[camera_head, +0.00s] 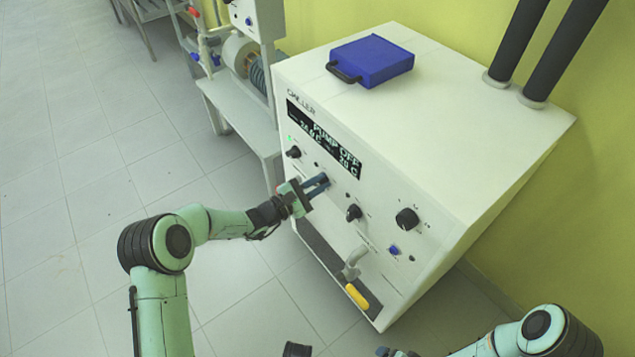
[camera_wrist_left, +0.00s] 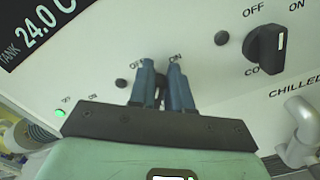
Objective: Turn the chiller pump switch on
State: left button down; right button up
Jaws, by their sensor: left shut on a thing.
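The white chiller (camera_head: 440,130) has a front panel with a dark display (camera_head: 325,140) that reads "PUMP OFF". My left gripper (camera_head: 320,182) is at the panel below the display, with its blue fingers shut on a small dark switch knob. In the left wrist view the fingers (camera_wrist_left: 161,85) stand on either side of this switch knob (camera_wrist_left: 160,88), between an OFF label on the left and an ON label on the right. The fingers hide most of the knob, so its exact angle is hard to tell.
Other black knobs (camera_head: 407,219) and (camera_head: 353,212) sit to the right on the panel, with another knob (camera_head: 293,152) to the left. A pipe with a yellow handle (camera_head: 357,296) sticks out below. A blue case (camera_head: 371,60) lies on top. The floor at left is clear.

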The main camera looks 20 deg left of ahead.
pick_arm(q)
jog(key=shift+s+a+f+m+b, duration=0.1)
jog(key=shift+f+m+b, duration=0.4)
jog(key=shift+m, duration=0.6)
jog(key=shift+s+a+f+m+b, duration=0.1)
jog(key=shift+f+m+b, duration=0.35)
jog(key=shift+m, duration=0.65)
pick_arm(e)
jog(key=shift+s+d+f, duration=0.2)
jog(key=shift+f, duration=0.35)
jog(key=shift+s+d+f, duration=0.15)
jog(key=shift+f, duration=0.45)
jog(key=shift+s+d+f, duration=0.2)
jog(key=shift+f, duration=0.35)
jog(key=shift+g, duration=0.3)
pick_arm(q)
jog(key=shift+r, duration=0.1)
jog(key=c, duration=1.1)
grip_release()
jog(key=shift+w, duration=0.1)
jog(key=shift+o, duration=0.2)
jog(key=shift+w, duration=0.1)
pick_arm(e)
jog(key=shift+w, duration=0.1)
pick_arm(q)
jog(key=shift+d+r, duration=0.1)
